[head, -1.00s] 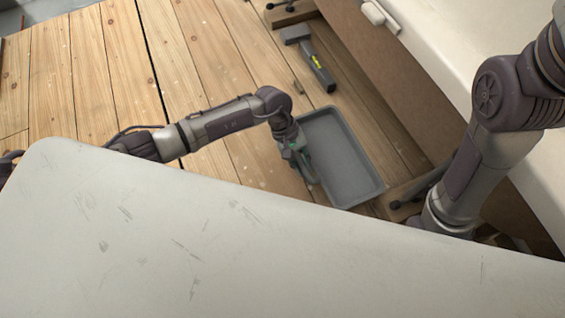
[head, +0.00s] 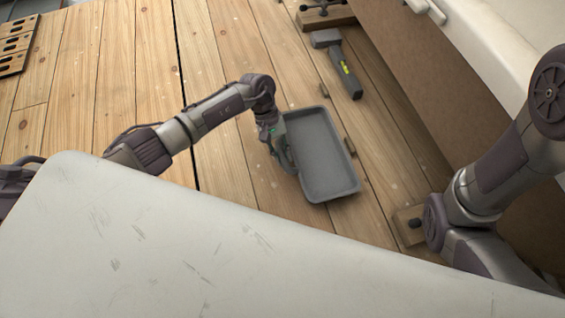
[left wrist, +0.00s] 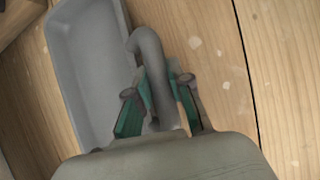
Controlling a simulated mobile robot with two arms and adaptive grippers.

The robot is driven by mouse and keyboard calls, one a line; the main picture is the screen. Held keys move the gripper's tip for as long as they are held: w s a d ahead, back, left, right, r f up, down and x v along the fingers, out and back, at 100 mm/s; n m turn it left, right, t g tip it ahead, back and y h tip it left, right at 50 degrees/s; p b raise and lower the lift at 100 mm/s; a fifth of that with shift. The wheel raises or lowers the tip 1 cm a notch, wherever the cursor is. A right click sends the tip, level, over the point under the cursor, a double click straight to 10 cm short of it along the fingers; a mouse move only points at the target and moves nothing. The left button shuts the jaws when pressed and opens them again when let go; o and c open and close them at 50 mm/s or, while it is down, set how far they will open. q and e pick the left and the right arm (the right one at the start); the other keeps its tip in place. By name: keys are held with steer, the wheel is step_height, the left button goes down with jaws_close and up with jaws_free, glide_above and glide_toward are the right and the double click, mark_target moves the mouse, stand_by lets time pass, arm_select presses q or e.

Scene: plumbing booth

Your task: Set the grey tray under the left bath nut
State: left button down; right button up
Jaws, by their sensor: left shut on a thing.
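The grey tray (head: 329,158) is a shallow rectangle with a raised rim, over the plank floor in the head view. It also shows in the left wrist view (left wrist: 90,75). My left gripper (head: 287,160) is at the tray's left long side. In the left wrist view its green fingers (left wrist: 160,108) are closed around a grey curved handle at that side. I cannot tell whether the tray touches the floor. I cannot make out the left bath nut for certain. My right arm shows at the right, but its gripper is out of view.
The white bath (head: 490,60) with a brown side panel (head: 390,90) bounds the right. A hammer-like tool (head: 340,65) lies beyond the tray. Dark fittings on wooden blocks are at the top (head: 325,14) and lower right (head: 408,224). Floor left of the tray is clear.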

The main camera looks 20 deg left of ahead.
arm_select(q)
step_height(320, 180, down, 4)
steer(key=b, duration=0.2)
steer(key=shift+d+b, duration=0.1)
steer(key=shift+b, duration=0.3)
steer(key=shift+r, duration=0.1)
steer(key=c, duration=1.1)
jaws_free()
steer(key=shift+o, duration=0.2)
